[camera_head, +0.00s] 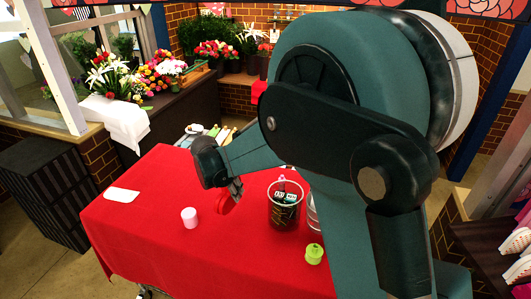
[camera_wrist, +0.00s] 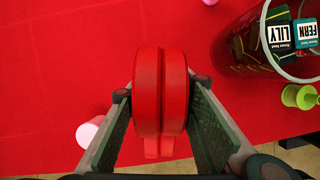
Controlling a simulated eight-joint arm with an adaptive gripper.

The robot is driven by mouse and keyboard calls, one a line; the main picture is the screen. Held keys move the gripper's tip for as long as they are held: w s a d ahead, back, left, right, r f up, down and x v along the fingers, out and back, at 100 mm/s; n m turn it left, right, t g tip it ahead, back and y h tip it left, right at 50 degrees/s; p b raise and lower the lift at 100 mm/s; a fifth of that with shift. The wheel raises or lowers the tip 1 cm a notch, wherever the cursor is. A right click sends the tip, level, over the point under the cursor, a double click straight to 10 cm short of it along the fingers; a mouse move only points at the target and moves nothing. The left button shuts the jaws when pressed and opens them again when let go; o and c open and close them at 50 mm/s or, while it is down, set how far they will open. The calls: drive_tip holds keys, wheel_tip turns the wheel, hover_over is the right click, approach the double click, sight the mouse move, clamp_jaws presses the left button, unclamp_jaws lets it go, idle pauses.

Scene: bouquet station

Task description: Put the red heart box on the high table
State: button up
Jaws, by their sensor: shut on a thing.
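The red heart box (camera_head: 225,204) is in my gripper (camera_head: 235,188), over the red-covered table (camera_head: 150,235). In the wrist view the box (camera_wrist: 148,85) sits between the two fingers of my gripper (camera_wrist: 161,92), which press on its left and right sides. The box is seen edge-on, with a seam down its middle. I cannot tell whether it touches the cloth. No other table is clearly identifiable as the high table, and my arm hides much of the right side.
A dark bucket with labelled cards (camera_head: 285,205) stands right of the box, with a green spool (camera_head: 314,254) near it. Flowers stand on the dark counter (camera_head: 180,110) behind.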

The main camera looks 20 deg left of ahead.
drive_tip(key=shift+d, duration=0.1)
drive_tip(key=s+d+r+m+g+b, duration=0.2)
drive_tip(key=s+d+m+g, duration=0.2)
drive_tip(key=s+d+m, duration=0.8)
drive_tip(key=s+d+r+m+g+b, duration=0.1)
drive_tip(key=s+d+m+g, duration=0.4)
drive_tip(key=m, duration=1.4)
drive_tip(key=w+d+f+m+y, duration=0.1)
drive_tip(key=w+d+f+m, duration=0.15)
drive_tip(key=d, duration=0.85)
drive_tip(key=w+d+f+m, duration=0.2)
drive_tip(key=w+d, duration=0.1)
drive_tip(key=d, duration=0.7)
drive_tip(key=w+d+f+b, duration=0.1)
drive_tip(key=w+d+f, duration=0.4)
drive_tip(key=w+d, duration=0.5)
drive_tip(key=w+d+f+n+b, duration=0.1)
drive_tip(key=w+d+f, duration=0.4)
drive_tip(key=w+d, duration=0.5)
drive_tip(key=w+b, duration=0.1)
drive_tip(key=w, duration=0.2)
drive_tip(key=shift+d+f, duration=0.3)
drive_tip(key=shift+d, duration=0.05)
